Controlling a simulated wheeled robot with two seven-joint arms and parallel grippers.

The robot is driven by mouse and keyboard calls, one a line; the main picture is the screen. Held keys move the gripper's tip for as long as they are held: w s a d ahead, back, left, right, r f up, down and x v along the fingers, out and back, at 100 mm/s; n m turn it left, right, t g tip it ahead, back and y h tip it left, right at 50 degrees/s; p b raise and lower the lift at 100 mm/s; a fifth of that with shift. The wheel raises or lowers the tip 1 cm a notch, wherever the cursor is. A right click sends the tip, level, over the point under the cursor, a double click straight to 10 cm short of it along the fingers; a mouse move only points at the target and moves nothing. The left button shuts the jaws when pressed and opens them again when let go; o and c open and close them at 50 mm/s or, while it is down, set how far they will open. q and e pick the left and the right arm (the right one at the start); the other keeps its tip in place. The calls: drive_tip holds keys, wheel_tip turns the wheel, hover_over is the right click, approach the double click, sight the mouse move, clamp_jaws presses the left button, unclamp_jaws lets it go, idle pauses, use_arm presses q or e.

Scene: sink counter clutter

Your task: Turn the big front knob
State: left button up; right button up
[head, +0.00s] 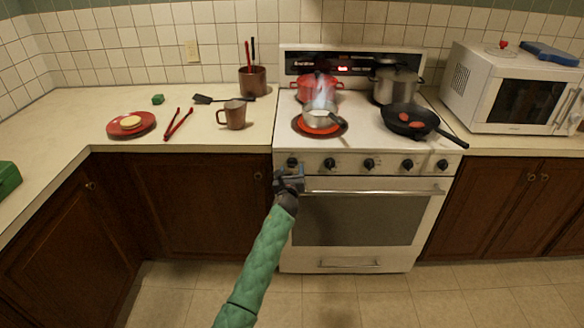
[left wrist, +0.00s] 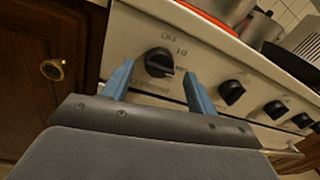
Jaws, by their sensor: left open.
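The stove (head: 365,190) has a row of several black knobs on its front panel. The leftmost front knob (head: 292,163) is just beyond my left gripper (head: 289,176). In the left wrist view the same knob (left wrist: 159,62) sits between the two blue fingertips of my left gripper (left wrist: 158,85), which are open and appear apart from it. Another knob (left wrist: 231,92) is to its right. The knobs look alike in size, so I cannot tell which one is the big one. My right gripper is not in view.
A steaming pot (head: 320,116) stands on the glowing front left burner, with a red pot (head: 318,85) behind it. A frying pan (head: 410,118) has its handle over the front right edge. The oven handle (head: 375,192) runs below the knobs. Cabinet doors (head: 195,200) are left.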

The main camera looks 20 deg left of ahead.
use_arm(q)
drive_tip(key=shift+x, duration=0.8)
drive_tip(key=shift+w, duration=0.2)
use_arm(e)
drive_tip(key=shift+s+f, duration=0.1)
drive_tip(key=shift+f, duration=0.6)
use_arm(q)
drive_tip(key=shift+a, duration=0.1)
drive_tip(key=c, duration=1)
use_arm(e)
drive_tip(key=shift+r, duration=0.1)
use_arm(q)
drive_tip(key=shift+o, duration=0.2)
drive_tip(key=shift+f, duration=0.1)
